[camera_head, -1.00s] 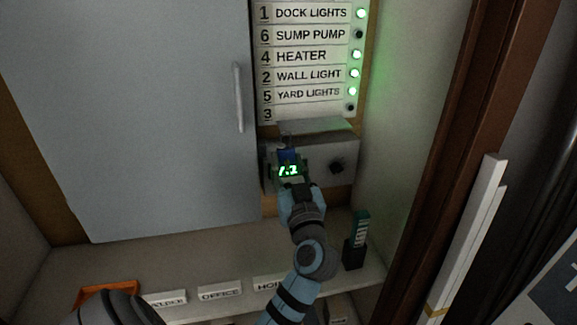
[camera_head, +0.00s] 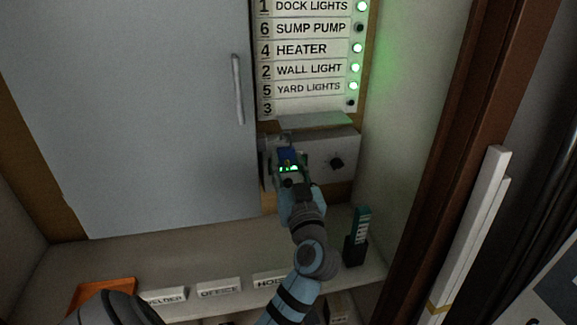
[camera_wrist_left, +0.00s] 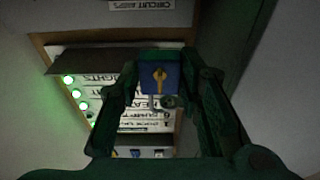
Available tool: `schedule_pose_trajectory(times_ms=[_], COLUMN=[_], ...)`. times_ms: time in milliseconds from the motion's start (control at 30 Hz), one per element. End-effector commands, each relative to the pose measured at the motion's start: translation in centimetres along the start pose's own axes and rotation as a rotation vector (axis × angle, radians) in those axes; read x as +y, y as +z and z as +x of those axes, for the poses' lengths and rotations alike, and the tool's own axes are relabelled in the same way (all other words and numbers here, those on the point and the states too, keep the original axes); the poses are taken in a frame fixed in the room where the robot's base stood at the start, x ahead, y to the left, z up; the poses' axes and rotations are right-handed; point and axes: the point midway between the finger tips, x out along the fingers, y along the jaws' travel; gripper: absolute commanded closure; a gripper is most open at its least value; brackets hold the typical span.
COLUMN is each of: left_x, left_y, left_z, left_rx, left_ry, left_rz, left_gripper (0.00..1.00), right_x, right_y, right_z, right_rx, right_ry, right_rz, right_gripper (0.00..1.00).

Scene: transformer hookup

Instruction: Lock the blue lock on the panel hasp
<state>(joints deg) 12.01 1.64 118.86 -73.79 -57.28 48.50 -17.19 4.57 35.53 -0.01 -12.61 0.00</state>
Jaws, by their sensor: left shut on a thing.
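The blue lock (camera_head: 288,155) is held in my left gripper (camera_head: 287,165), in front of the grey switch box. In the left wrist view the blue lock (camera_wrist_left: 160,74) sits between the fingers of my left gripper (camera_wrist_left: 158,84).
The grey switch box (camera_head: 312,180) has a dark knob (camera_head: 336,162) and a projecting lid (camera_head: 316,122). Labels with green lamps are above. A large grey door (camera_head: 150,110) with a handle (camera_head: 237,90) is left. A teal-topped holder (camera_head: 356,240) and an orange tray (camera_head: 105,292) are below.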

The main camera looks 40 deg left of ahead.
Motion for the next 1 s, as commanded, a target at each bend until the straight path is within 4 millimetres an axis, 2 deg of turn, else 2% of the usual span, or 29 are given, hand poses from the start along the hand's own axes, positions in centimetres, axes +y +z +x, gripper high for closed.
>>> schedule_pose_trajectory(times_ms=[367,400,533,833,1000], left_x=[0.0,0.0,0.0,0.0,0.1], left_y=[0.6,0.5,0.5,0.5,0.4], left_z=[-0.1,-0.1,-0.1,-0.2,-1.8], left_rx=[0.001,0.001,0.001,-0.001,-0.003], left_ry=[0.000,0.000,0.000,0.000,0.001], left_rz=[0.000,0.000,0.000,-0.001,-0.004], left_gripper=[1.00,0.63,0.44,0.44,0.44], right_x=[0.0,0.0,0.0,0.0,0.0], right_y=[0.1,0.1,0.1,0.1,0.1], right_z=[0.6,0.6,0.6,0.6,1.0], right_rx=[0.000,0.000,0.000,0.000,0.000], right_ry=[0.000,0.000,0.000,0.000,0.001], right_rz=[0.000,0.000,0.000,0.000,0.000], right_gripper=[1.00,1.00,1.00,1.00,1.00])
